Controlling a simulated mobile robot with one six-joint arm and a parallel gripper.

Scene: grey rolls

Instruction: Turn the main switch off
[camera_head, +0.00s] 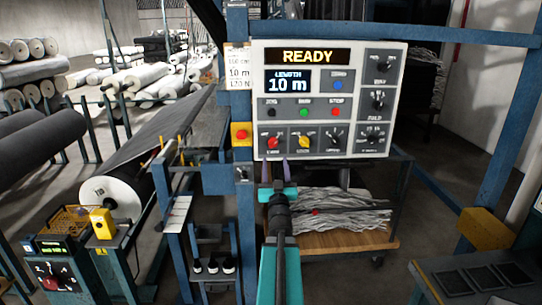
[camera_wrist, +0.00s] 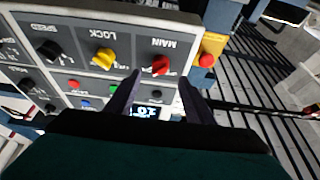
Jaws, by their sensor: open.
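The main switch is a red knob (camera_head: 273,142) at the lower left of the white control panel (camera_head: 397,100). In the wrist view the red knob (camera_wrist: 159,66) sits by the word MAIN, and the picture is upside down. My gripper (camera_head: 275,165) is open and empty, just below the red knob in the head view. In the wrist view my gripper (camera_wrist: 158,78) has its two dark fingertips apart, with the red knob between and slightly beyond them. I cannot tell whether they touch it. The knob's exact setting is too small to read.
A yellow knob (camera_head: 305,143) marked LOCK is beside the red knob, with a black knob (camera_head: 336,142) further right. A yellow box with a red button (camera_head: 241,134) is at the left. The display (camera_head: 307,57) reads READY. A cart of grey material (camera_head: 340,222) stands below.

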